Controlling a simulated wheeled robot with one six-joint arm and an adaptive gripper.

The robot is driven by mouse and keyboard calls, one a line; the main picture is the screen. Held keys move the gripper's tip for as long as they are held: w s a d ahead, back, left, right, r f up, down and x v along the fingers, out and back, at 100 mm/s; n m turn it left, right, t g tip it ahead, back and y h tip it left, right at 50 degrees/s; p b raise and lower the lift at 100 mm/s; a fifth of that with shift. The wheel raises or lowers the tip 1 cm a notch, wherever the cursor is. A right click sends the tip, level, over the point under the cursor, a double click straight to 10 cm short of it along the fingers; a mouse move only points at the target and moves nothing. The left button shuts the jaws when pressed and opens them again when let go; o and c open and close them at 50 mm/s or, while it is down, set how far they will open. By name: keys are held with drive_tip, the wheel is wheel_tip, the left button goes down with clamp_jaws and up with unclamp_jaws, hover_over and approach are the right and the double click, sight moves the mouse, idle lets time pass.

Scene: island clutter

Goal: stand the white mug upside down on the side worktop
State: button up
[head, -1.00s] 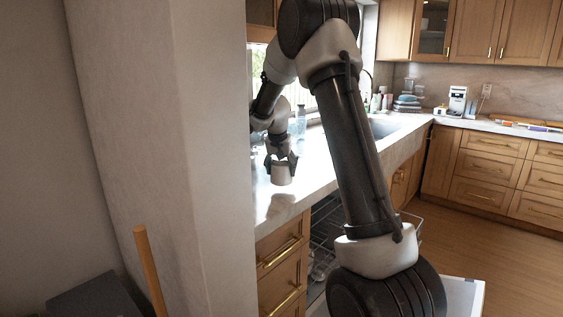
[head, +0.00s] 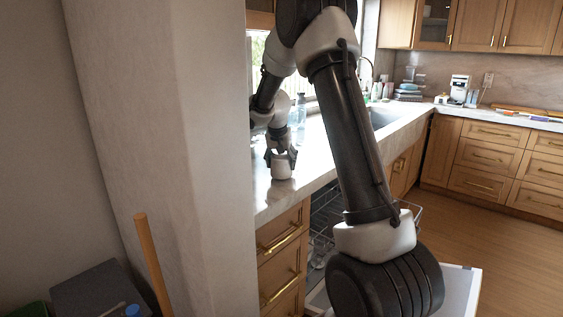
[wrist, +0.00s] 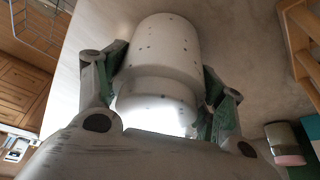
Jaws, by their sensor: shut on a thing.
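The white mug (head: 281,170) is between the fingers of my gripper (head: 280,157), over the worktop (head: 262,205) left of the sink in the head view. It is low, at or just above the surface; I cannot tell whether it touches. In the wrist view the mug (wrist: 165,50) fills the space between the two fingers of my gripper (wrist: 163,75), which is shut on its sides. No handle shows, and I cannot tell which end is the mouth.
A clear bottle (head: 299,115) stands on the worktop behind my gripper. The sink (head: 380,118) lies farther along. Below the worktop, a wire dishwasher rack (head: 322,222) is pulled out. A pale pillar (head: 160,150) blocks the left. A pink-based jar (wrist: 286,145) shows in the wrist view.

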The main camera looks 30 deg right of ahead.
drive_tip(key=shift+f, duration=0.65)
idle(1.0)
drive_tip(key=o, duration=1.3)
drive_tip(key=v, duration=1.2)
